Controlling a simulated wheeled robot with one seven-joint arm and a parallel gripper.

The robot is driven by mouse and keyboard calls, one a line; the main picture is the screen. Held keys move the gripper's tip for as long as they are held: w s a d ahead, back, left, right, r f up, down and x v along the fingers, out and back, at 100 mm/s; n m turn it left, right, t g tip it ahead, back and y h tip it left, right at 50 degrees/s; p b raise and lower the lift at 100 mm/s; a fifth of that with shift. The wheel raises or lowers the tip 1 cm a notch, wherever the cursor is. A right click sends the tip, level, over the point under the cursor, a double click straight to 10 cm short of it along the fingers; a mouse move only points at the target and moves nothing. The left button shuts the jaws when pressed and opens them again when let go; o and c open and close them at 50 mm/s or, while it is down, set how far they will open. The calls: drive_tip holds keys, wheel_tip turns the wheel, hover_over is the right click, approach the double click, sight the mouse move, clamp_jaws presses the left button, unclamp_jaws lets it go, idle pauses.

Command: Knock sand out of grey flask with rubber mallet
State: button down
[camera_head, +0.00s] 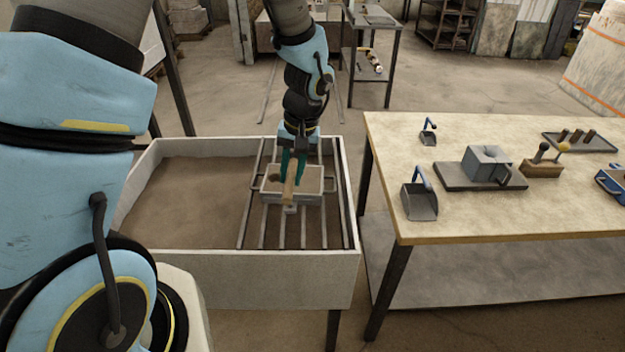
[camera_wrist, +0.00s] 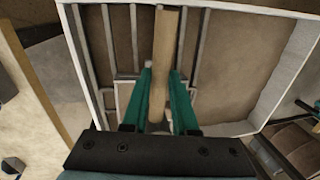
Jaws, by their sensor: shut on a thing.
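The grey flask (camera_head: 311,186), a shallow rectangular frame with side handles, rests on the metal rails over the sand bin in the head view. It holds brown sand, with a dark hollow on the left. My gripper (camera_head: 293,177) points down over the flask, its green fingers shut on a wooden handle (camera_head: 289,192), which I take to be the mallet's. In the wrist view the handle (camera_wrist: 166,45) runs between the fingers (camera_wrist: 160,74). The mallet's head cannot be made out. In that view the fingers and handle partly hide the flask; contact between mallet and flask is unclear.
The pale-walled bin (camera_head: 270,265) holds loose sand at left and parallel rails (camera_head: 247,215) at right. A workbench (camera_head: 480,225) stands right of it, carrying scoops (camera_head: 420,202), a grey block (camera_head: 487,163) on a dark plate, and a tray (camera_head: 590,143). The bench's near middle is clear.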

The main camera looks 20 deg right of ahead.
drive_tip(key=s+d+f+m+b, duration=0.1)
drive_tip(key=s+d+f+b, duration=0.2)
drive_tip(key=shift+s+d+f+b, duration=0.2)
drive_tip(key=shift+s+f+b, duration=0.1)
drive_tip(key=shift+b, duration=0.1)
idle(0.4)
drive_tip(key=shift+r, duration=0.1)
idle(0.5)
idle(1.0)
drive_tip(key=shift+b, duration=0.3)
